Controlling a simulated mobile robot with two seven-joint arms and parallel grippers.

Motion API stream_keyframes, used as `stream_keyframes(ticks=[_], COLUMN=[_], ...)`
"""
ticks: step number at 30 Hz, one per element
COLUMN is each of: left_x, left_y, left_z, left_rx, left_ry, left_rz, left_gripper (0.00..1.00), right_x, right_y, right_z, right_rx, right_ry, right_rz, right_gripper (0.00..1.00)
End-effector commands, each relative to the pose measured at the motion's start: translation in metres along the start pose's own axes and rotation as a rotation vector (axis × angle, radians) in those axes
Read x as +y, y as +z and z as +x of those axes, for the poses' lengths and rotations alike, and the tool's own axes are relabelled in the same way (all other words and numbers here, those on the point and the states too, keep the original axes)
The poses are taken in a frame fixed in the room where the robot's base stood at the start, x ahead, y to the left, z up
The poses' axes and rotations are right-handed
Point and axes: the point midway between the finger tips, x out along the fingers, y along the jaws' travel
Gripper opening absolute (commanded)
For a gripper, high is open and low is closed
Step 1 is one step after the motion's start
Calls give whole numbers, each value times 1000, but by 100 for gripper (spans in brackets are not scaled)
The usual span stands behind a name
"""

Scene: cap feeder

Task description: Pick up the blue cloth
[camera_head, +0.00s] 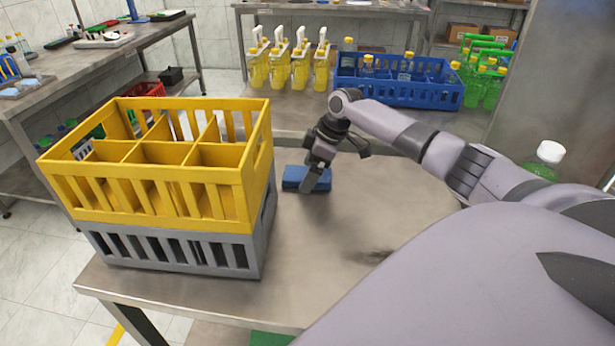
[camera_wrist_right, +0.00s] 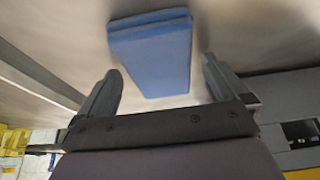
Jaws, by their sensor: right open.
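The blue cloth (camera_head: 293,177) lies folded flat on the steel table, right of the crates. My right gripper (camera_head: 314,183) is low over it, and a finger hides part of the cloth in the head view. In the right wrist view the cloth (camera_wrist_right: 152,52) lies ahead, its near end reaching between the two open fingers of the right gripper (camera_wrist_right: 161,85). Gaps show on both sides of the cloth there. I cannot tell the exact height of the fingertips above the table. My left gripper is not in view.
A yellow crate (camera_head: 155,152) stacked on a grey crate (camera_head: 262,235) stands left on the table (camera_head: 330,265). A blue crate (camera_head: 430,96) with bottles, yellow bottle carriers (camera_head: 300,68) and green bottles (camera_head: 490,90) stand behind. The table front is clear.

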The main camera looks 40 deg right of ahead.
Motion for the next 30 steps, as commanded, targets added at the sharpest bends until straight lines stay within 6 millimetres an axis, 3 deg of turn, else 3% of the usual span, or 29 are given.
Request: stream_keyframes(ticks=[2,3,8,20,26,30], left_x=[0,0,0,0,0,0], left_y=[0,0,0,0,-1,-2], left_z=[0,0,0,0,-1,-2], left_rx=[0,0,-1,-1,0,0], left_ry=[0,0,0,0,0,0], left_rz=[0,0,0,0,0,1], left_gripper=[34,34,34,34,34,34], right_x=[0,0,0,0,1,1], right_y=[0,0,0,-2,-10,-22], right_z=[0,0,0,-5,-25,-52], right_rx=[-1,-1,-1,0,1,3], right_ry=[0,0,0,1,2,3], right_rz=[0,0,0,0,0,-2], right_gripper=[100,94,42,42,42,42])
